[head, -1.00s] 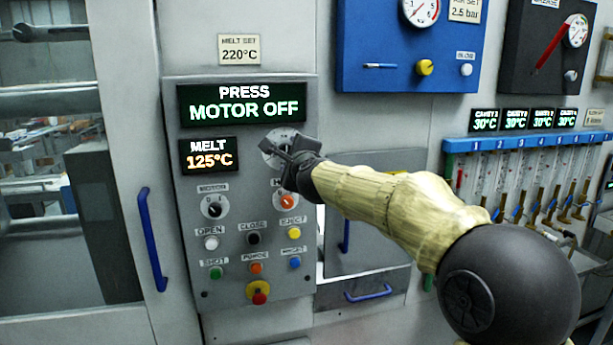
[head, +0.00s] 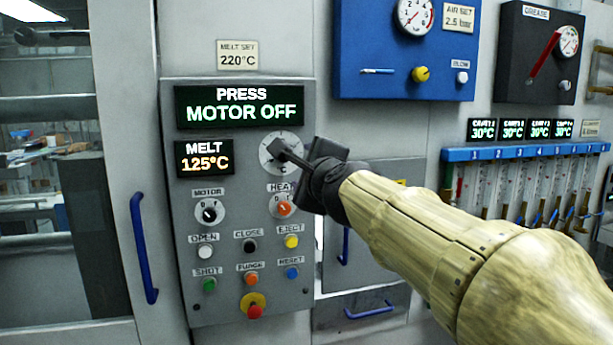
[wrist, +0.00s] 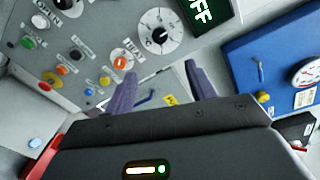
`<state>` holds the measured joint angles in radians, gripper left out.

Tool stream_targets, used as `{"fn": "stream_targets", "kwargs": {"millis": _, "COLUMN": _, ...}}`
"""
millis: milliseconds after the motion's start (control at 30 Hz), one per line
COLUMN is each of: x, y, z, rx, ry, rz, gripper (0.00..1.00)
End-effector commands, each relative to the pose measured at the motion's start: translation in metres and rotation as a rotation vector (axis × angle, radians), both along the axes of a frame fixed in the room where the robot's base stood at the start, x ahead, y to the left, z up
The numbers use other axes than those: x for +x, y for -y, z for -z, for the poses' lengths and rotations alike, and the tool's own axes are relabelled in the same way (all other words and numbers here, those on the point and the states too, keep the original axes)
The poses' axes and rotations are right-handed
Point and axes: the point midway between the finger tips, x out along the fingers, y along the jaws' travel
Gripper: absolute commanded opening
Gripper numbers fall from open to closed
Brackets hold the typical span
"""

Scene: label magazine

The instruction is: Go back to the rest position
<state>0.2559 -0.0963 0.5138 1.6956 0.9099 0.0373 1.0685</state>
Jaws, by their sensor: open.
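My gripper (wrist: 160,88) is open and empty in the wrist view, its two purple-grey fingers apart in front of the control panel. In the head view my gripper (head: 297,158) is in front of the right part of the grey press panel (head: 240,325), overlapping the edge of the round white dial (head: 270,140). The dial (wrist: 160,30) is whole in the wrist view, beyond the fingers and clear of them. The orange heat knob (head: 284,208) sits just below my gripper; it also shows in the wrist view (wrist: 122,62).
A blue air box (head: 400,88) and a black grease box (head: 510,85) hang at the upper right. A blue flow-meter rail (head: 525,152) is at the right. A blue door handle (head: 143,250) stands left of the panel, and a blue drawer handle (head: 370,311) is below.

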Motion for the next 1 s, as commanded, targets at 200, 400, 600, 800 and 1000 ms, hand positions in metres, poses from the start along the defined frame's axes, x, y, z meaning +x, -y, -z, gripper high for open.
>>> {"fn": "stream_targets", "kwargs": {"millis": 200, "x": -0.002, "y": 0.000, "z": 0.000, "rx": 0.001, "ry": -0.001, "rz": -0.002, "gripper": 0.56}}
{"fn": "stream_targets", "kwargs": {"millis": 400, "x": -0.001, "y": 0.002, "z": 0.005, "rx": -0.029, "ry": -0.010, "rz": -0.003, "gripper": 0.56}}
{"fn": "stream_targets", "kwargs": {"millis": 600, "x": 0.003, "y": 0.024, "z": 0.068, "rx": -0.337, "ry": -0.115, "rz": -0.035, "gripper": 0.56}}
{"fn": "stream_targets", "kwargs": {"millis": 800, "x": -0.025, "y": 0.065, "z": 0.177, "rx": -0.836, "ry": -0.304, "rz": -0.211, "gripper": 0.56}}
{"fn": "stream_targets", "kwargs": {"millis": 1000, "x": -0.092, "y": 0.109, "z": 0.271, "rx": -1.253, "ry": -0.476, "rz": -0.533, "gripper": 0.56}}
